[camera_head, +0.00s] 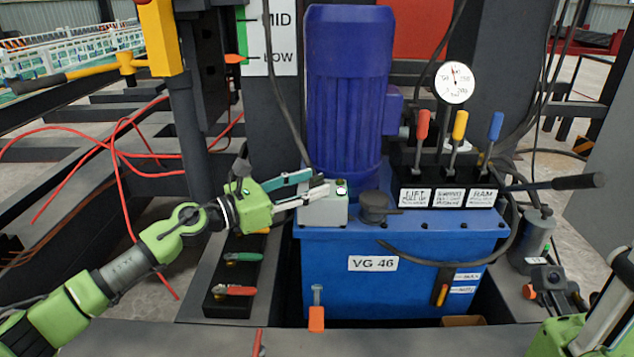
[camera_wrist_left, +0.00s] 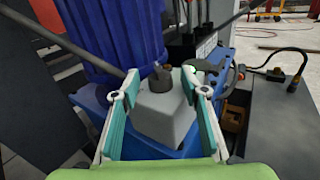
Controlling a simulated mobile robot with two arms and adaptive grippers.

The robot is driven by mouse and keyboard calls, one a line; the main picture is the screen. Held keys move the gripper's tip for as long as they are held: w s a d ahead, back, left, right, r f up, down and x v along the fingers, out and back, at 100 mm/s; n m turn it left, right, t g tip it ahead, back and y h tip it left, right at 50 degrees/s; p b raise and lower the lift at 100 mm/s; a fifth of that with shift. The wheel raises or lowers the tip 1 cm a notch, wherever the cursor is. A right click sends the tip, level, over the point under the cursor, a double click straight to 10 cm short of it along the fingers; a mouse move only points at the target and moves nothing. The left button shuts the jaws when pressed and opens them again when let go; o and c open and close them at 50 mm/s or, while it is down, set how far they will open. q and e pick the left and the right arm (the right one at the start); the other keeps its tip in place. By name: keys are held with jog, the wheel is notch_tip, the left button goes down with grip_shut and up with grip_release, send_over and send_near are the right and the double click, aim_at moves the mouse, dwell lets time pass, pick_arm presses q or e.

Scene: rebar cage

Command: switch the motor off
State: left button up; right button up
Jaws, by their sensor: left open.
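The motor (camera_head: 347,90) is a tall, ribbed blue-violet cylinder standing on the blue tank (camera_head: 330,270) marked VG 46. A small light-grey switch box (camera_head: 322,212) sits on the tank at the motor's front left foot. In the left wrist view the switch box (camera_wrist_left: 165,118) has a dark round knob or toggle (camera_wrist_left: 160,80) on it. My left gripper (camera_head: 320,183) reaches in from the left to the box. Its fingers (camera_wrist_left: 162,92) are open, one on each side of the box in the wrist view. Whether they touch it I cannot tell.
Three levers, red (camera_head: 422,127), yellow (camera_head: 459,127) and blue (camera_head: 495,127), stand right of the motor, with a pressure gauge (camera_head: 454,82) behind. A dark filler cap (camera_head: 374,207) is right of the box. A black cable hangs just left of the motor.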

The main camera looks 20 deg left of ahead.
pick_arm(q)
jog(key=shift+x, duration=0.9)
jog(key=shift+w+d, duration=0.15)
jog(key=shift+w, duration=0.05)
jog(key=c, duration=1.1)
jog(key=shift+r+p, duration=0.1)
jog(key=shift+p, duration=0.2)
